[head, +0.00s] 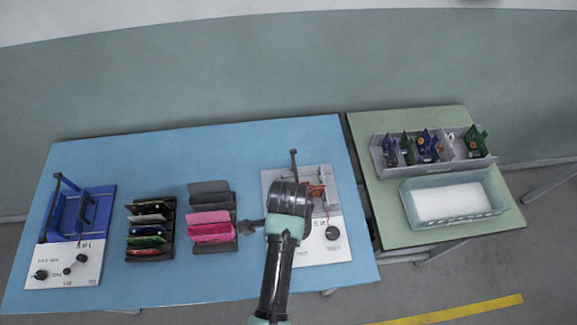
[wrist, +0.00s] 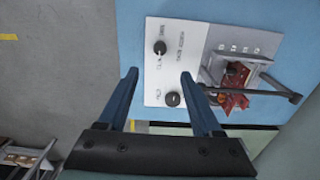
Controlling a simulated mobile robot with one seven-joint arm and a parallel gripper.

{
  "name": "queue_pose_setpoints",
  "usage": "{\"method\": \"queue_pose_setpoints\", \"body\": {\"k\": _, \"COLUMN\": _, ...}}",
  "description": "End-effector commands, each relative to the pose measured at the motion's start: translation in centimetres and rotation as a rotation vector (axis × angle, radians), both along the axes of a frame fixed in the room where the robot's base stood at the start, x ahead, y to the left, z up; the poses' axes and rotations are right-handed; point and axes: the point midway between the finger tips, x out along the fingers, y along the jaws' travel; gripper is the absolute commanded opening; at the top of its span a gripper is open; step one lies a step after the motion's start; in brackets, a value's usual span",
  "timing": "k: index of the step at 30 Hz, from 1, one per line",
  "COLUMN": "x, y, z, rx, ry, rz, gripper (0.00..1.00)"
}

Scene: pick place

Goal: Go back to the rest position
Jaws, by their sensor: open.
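My gripper (wrist: 158,88) shows in the wrist view with its two blue fingers spread apart and nothing between them. In the head view my arm reaches up from the bottom and hides part of the right test fixture (head: 323,250). This fixture has a white panel with knobs and a grey bed; it also shows in the wrist view (wrist: 175,60). A red circuit board (wrist: 237,85) sits in the fixture's bed, with a dark lever beside it. The fingers are over the panel's lower part in the wrist view, apart from the board.
A blue fixture (head: 75,225) stands at the left of the blue table (head: 130,165). Two dark racks hold colored cards (head: 150,230) and pink pieces (head: 210,225). The green table (head: 400,238) carries a grey bin of boards (head: 378,160) and a translucent tray (head: 470,222).

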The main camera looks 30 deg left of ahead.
Motion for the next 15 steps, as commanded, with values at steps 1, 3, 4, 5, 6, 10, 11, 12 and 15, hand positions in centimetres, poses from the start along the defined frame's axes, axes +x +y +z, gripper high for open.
{"method": "queue_pose_setpoints", "body": {"k": 1, "x": 0.0, "y": 0.0, "z": 0.0, "rx": 0.000, "ry": 0.000, "rz": 0.000, "gripper": 0.67}}
{"method": "queue_pose_setpoints", "body": {"k": 3, "x": 0.0, "y": 0.0, "z": 0.0, "rx": 0.000, "ry": 0.000, "rz": 0.000, "gripper": 0.67}}
{"method": "queue_pose_setpoints", "body": {"k": 4, "x": 0.0, "y": 0.0, "z": 0.0, "rx": 0.000, "ry": 0.000, "rz": 0.000, "gripper": 0.67}}
{"method": "queue_pose_setpoints", "body": {"k": 5, "x": 0.0, "y": 0.0, "z": 0.0, "rx": 0.000, "ry": 0.000, "rz": 0.000, "gripper": 0.67}}
{"method": "queue_pose_setpoints", "body": {"k": 6, "x": 0.0, "y": 0.0, "z": 0.0, "rx": 0.000, "ry": 0.000, "rz": 0.000, "gripper": 0.67}}
{"method": "queue_pose_setpoints", "body": {"k": 10, "x": 0.3, "y": 0.0, "z": 0.1, "rx": 0.003, "ry": -0.009, "rz": 0.003, "gripper": 0.67}}
{"method": "queue_pose_setpoints", "body": {"k": 11, "x": 0.7, "y": 0.1, "z": 0.4, "rx": 0.008, "ry": -0.025, "rz": 0.008, "gripper": 0.67}}
{"method": "queue_pose_setpoints", "body": {"k": 12, "x": 1.7, "y": 0.2, "z": 1.1, "rx": 0.017, "ry": -0.056, "rz": 0.021, "gripper": 0.67}}
{"method": "queue_pose_setpoints", "body": {"k": 15, "x": 5.4, "y": 0.6, "z": 4.0, "rx": 0.051, "ry": -0.192, "rz": 0.075, "gripper": 0.67}}
